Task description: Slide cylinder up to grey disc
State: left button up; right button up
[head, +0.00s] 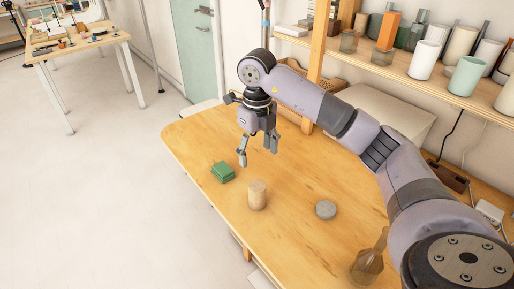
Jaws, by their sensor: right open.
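A tan, wood-coloured cylinder (257,195) stands upright on the wooden table. A flat grey disc (325,209) lies on the table to its right, with a gap of bare wood between them. My right gripper (257,155) hangs above the table with its fingers apart and nothing between them. It is beyond the cylinder, towards the back of the table, and does not touch it. My left gripper is not in the picture.
A brownish glass flask (367,265) stands at the front right. A shelf (400,75) with cups and bottles runs above the table's back right. The wood around the disc is clear.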

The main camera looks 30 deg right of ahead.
send_over(257, 194)
jog(key=w+d, duration=0.2)
jog(key=f, duration=0.4)
jog(key=f+p, duration=0.1)
jog(key=f, duration=0.1)
jog(key=shift+a+f, duration=0.25)
jog(key=shift+f, duration=0.1)
notch_tip(257, 194, down, 10)
jog(key=shift+p, duration=0.6)
jog(key=shift+f, duration=0.55)
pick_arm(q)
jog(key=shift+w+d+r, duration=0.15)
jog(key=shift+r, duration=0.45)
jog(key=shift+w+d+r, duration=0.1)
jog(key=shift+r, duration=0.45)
pick_arm(e)
jog(key=shift+c, duration=0.2)
jog(key=shift+c, duration=1.4)
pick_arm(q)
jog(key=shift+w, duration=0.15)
pick_arm(e)
grip_shut()
